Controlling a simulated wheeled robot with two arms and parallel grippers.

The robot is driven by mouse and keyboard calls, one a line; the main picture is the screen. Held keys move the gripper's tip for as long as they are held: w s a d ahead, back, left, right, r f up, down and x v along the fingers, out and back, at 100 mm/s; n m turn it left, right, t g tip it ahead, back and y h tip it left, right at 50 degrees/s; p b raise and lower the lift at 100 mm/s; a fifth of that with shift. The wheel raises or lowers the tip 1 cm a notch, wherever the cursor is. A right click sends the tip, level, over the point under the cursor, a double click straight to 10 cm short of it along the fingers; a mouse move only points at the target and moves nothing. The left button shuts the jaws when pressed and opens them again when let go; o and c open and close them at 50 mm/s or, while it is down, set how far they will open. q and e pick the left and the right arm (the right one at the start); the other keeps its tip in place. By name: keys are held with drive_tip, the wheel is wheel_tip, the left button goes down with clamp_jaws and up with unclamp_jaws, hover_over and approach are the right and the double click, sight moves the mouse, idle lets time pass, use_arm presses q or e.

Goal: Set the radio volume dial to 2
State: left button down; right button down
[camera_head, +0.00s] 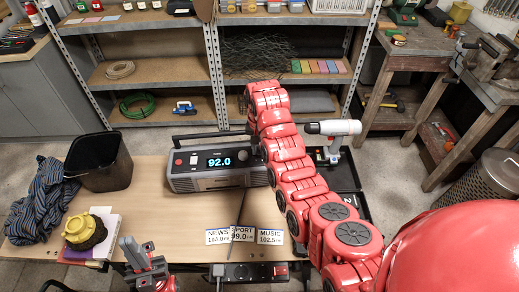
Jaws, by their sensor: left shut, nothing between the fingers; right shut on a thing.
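The grey radio (217,175) stands on the table, its lit display (219,161) reading 92.0. My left gripper (139,254) is shut and empty at the table's front edge, apart from the radio.
Station labels (243,235) and a power strip (256,272) are at the table's front. A black bin (100,165), a dark cloth (40,200) and a yellow-topped object (84,231) are on the left. A drill (332,128) stands behind my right arm. Shelves are behind.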

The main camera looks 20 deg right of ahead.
sight(260, 152)
drive_tip(key=c, duration=0.6)
unclamp_jaws()
drive_tip(key=shift+c, duration=0.2)
wheel_tip(260, 152, up, 7)
drive_tip(key=p, duration=0.6)
drive_tip(key=shift+d+r, duration=0.1)
drive_tip(key=shift+r, duration=0.05)
wheel_tip(260, 152, up, 10)
drive_tip(key=p, duration=0.1)
drive_tip(key=shift+p, duration=0.3)
drive_tip(key=shift+w, duration=0.1)
